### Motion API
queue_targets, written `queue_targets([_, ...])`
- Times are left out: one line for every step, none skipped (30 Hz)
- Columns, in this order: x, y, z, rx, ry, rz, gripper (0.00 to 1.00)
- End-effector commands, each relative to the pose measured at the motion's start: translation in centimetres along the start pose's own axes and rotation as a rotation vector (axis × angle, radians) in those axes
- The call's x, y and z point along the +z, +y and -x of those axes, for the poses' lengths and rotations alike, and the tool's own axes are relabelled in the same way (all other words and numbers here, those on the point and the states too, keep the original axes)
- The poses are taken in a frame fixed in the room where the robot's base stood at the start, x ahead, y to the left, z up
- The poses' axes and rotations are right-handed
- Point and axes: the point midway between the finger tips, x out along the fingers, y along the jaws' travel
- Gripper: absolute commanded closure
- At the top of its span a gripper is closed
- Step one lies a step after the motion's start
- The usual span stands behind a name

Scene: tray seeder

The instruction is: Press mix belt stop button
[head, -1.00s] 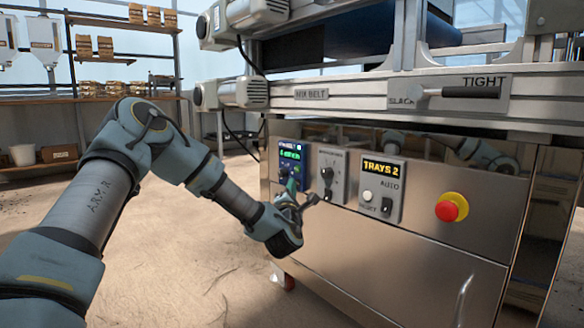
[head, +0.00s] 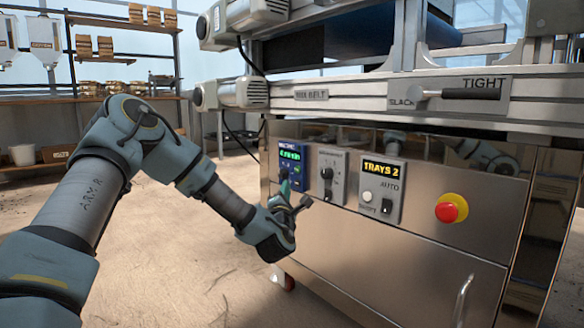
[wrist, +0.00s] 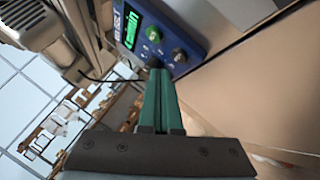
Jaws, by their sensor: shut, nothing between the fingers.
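The blue control panel (head: 290,160) with a lit green display hangs at the left end of the machine's steel front. In the wrist view the panel (wrist: 192,36) shows a green button (wrist: 153,34) and a dark grey-green round control (wrist: 180,55). My gripper (head: 285,188) is shut and empty, its green fingers pointing at the lower part of this panel. In the wrist view the fingertips (wrist: 158,72) lie near the panel's lower edge, beside the two controls. I cannot tell whether they touch it. No red stop button shows on this panel; the fingers hide part of it.
To the right are a grey switch panel (head: 327,176), the "TRAYS 2" panel (head: 397,200) and a red mushroom button on a yellow base (head: 452,208). The floor (head: 180,240) is clear.

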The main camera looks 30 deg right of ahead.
Motion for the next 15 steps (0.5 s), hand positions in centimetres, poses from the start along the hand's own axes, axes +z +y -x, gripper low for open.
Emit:
queue_targets([-0.2,0.3,0.4,-0.001,0.000,-0.001,1.00])
queue_targets([-0.4,0.5,0.6,-0.001,0.001,-0.001,1.00])
queue_targets([-0.6,0.7,0.8,-0.002,0.001,-0.001,1.00])
queue_targets([-0.8,0.8,1.0,-0.001,0.002,-0.001,1.00])
queue_targets([-0.9,1.0,1.2,-0.001,0.002,-0.001,1.00])
queue_targets([-1.1,1.1,1.5,-0.001,0.002,-0.001,1.00])
queue_targets([-1.3,1.3,1.7,-0.002,0.002,-0.001,1.00])
queue_targets([-1.4,1.4,1.9,-0.002,0.002,-0.001,1.00])
queue_targets([-1.6,1.6,2.1,-0.002,0.002,-0.001,1.00])
queue_targets([-1.8,1.8,2.4,-0.002,0.001,0.000,1.00])
queue_targets([-1.9,1.9,2.5,-0.002,0.001,0.000,1.00])
queue_targets([-2.0,2.0,2.8,-0.001,0.001,0.000,1.00])
queue_targets([-2.1,2.1,2.9,-0.001,0.001,0.000,1.00])
queue_targets([-2.2,2.2,3.0,-0.001,0.001,0.000,1.00])
queue_targets([-2.3,2.3,3.1,-0.001,0.001,0.000,1.00])
